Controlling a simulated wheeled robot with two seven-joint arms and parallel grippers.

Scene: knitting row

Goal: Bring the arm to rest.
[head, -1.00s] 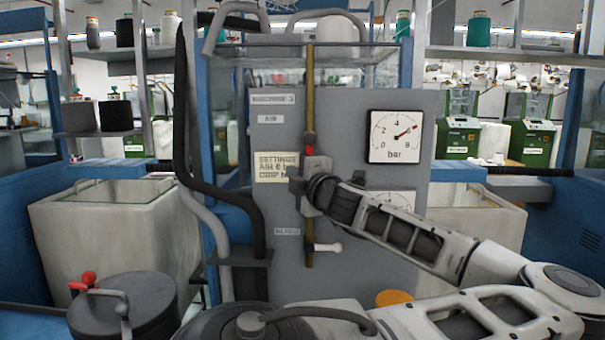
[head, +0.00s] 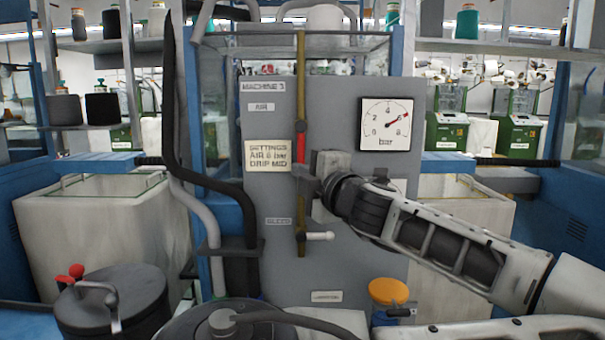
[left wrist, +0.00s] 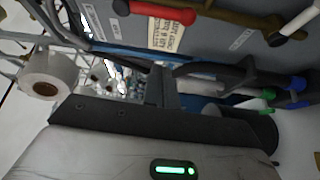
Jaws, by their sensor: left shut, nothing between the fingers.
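My left gripper (head: 310,187) is shut and empty in the head view, in front of the grey machine panel. Its arm reaches in from the right. The fingers are close to the brass pipe (head: 301,90), just below the red handle (head: 301,135) that lies along the pipe; I cannot tell whether they touch. In the left wrist view the red handle (left wrist: 163,12) is near the top edge, apart from the dark fingers (left wrist: 200,78). My right gripper is not in view.
A settings card (head: 268,156) and a white-tipped lever (head: 318,236) are on the panel. Black hoses (head: 172,110) rise at left. An orange cap (head: 388,291) and a dark lidded pot (head: 112,300) stand low in front.

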